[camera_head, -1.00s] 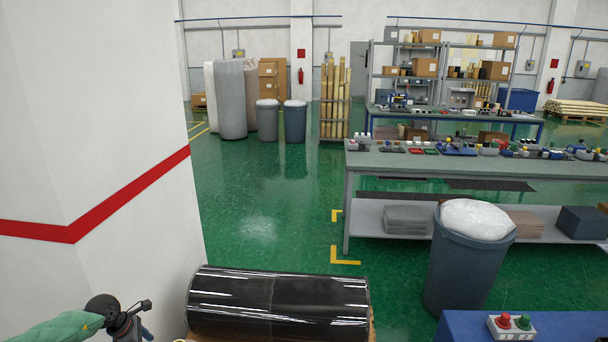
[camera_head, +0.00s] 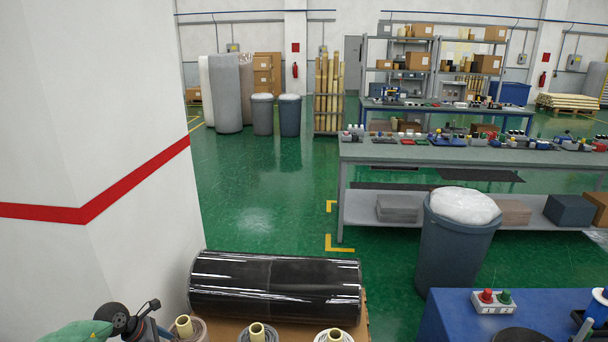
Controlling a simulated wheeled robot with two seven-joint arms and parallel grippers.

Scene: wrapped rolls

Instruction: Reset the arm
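My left arm, in a green cover with a black wrist joint, comes in at the bottom left corner. My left gripper (camera_head: 152,333) is only partly in view at the lower edge, beside a cream-cored wrapped roll (camera_head: 188,330); its fingertips do not show clearly. My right gripper is not in view. Two more rolls with cream cores, a middle one (camera_head: 257,336) and a right one (camera_head: 334,337), are cut off by the bottom edge. A large black wrapped roll (camera_head: 275,288) lies on its side behind them.
A white wall corner (camera_head: 95,120) stands close on the left. Green floor (camera_head: 265,200) is clear in the middle.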

